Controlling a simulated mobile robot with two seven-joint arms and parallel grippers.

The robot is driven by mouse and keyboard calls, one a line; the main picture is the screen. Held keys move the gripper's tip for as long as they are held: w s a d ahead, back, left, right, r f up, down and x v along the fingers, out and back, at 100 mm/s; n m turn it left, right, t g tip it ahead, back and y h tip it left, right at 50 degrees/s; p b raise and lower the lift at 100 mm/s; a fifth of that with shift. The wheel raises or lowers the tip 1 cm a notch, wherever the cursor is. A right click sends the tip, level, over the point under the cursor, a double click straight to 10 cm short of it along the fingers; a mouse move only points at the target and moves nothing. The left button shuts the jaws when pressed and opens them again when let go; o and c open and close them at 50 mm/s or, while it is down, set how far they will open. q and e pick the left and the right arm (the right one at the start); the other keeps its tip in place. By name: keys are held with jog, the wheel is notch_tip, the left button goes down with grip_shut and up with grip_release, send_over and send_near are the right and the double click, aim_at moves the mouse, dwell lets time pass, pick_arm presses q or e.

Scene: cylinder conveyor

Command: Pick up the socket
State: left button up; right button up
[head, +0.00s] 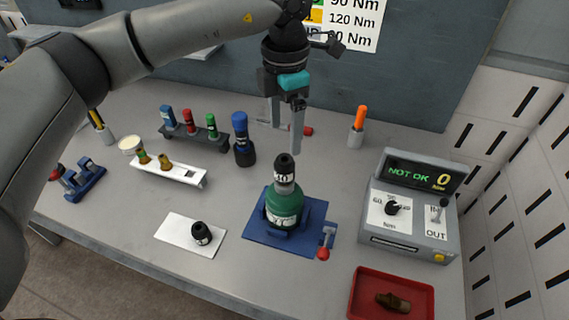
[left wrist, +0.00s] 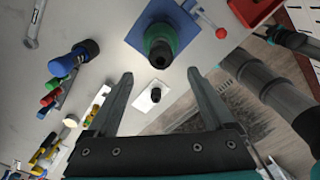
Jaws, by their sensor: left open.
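A small black socket (head: 201,233) stands upright on a white plate (head: 173,228) at the front left of the bench. Another dark socket (head: 284,165) marked 40 sits on top of the green cylinder (head: 284,205), which stands in a blue holder (head: 258,233). My left gripper (head: 285,130) is open and empty, above and behind the green cylinder. In the left wrist view, the open fingers (left wrist: 160,77) point towards the cylinder, and the socket (left wrist: 156,96) on the plate shows between them, farther down.
A grey control box (head: 412,215) reading NOT OK 0 stands right of the cylinder. A red tray (head: 365,305) with a brown part lies in front. A blue-black tool (head: 242,140), a white rack (head: 190,178) and a dark rack with coloured sockets stand left. A red-knobbed lever (head: 323,253) juts beside the holder.

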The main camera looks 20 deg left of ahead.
aim_at(284, 161)
pick_arm(q)
notch_tip(284, 161, down, 3)
jog(key=shift+f, duration=0.15)
jog(key=shift+s+f+p, duration=0.1)
jog(key=shift+f+p, duration=0.75)
jog(key=shift+f, duration=1.85)
jog(key=shift+c, duration=0.4)
grip_shut()
